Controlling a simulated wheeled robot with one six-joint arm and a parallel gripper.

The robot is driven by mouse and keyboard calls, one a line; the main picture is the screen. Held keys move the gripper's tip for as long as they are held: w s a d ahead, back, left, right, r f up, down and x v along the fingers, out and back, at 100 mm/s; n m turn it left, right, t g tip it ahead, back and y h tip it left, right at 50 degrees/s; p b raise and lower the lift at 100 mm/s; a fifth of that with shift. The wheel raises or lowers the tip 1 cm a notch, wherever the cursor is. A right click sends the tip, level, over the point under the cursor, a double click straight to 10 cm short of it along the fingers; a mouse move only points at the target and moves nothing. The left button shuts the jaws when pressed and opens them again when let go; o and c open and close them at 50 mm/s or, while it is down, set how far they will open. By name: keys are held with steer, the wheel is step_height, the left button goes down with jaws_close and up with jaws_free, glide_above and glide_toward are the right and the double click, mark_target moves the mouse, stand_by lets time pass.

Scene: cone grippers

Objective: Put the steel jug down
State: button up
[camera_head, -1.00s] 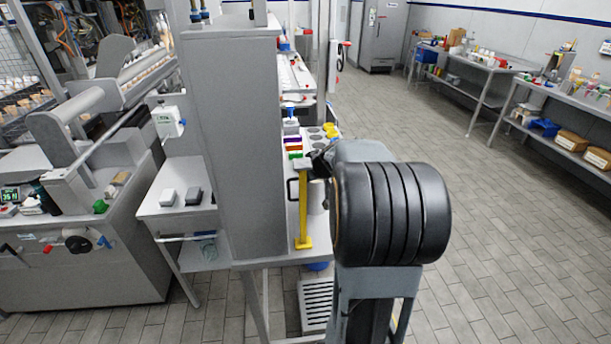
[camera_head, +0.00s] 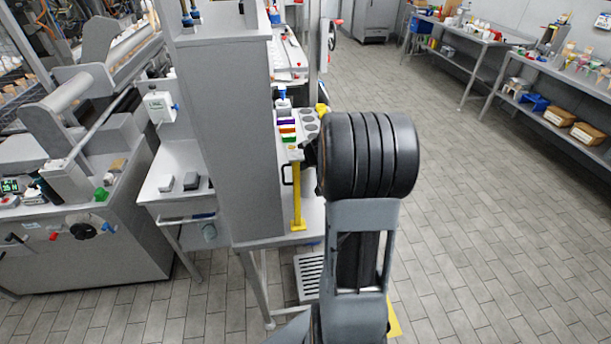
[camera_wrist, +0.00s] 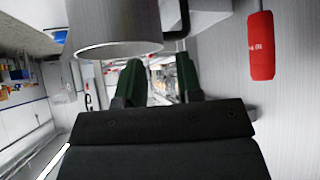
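The steel jug (camera_wrist: 112,22) is a plain metal cylinder at the top of the wrist view, cut off by the frame edge. Its black handle (camera_wrist: 184,20) is on its right side there. In the head view the handle (camera_head: 285,174) shows beside the yellow post, and my arm hides most of the jug. My gripper (camera_wrist: 160,62) has two dark green fingers standing apart, with background visible between them. The jug's lower edge overlaps the picture just above the left fingertip; I cannot tell whether they touch. The fingertips are hidden in the head view.
A yellow post (camera_head: 298,205) stands on the steel bench beside a tall grey column (camera_head: 228,130). Coloured blocks (camera_head: 287,130) sit farther back. A red cylinder (camera_wrist: 260,46) is right in the wrist view. The tiled floor (camera_head: 480,220) on the right is open.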

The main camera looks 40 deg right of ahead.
mark_target(302, 175)
steer(key=shift+x, duration=2)
steer(key=shift+c, duration=0.5)
jaws_close()
steer(key=shift+f, duration=0.1)
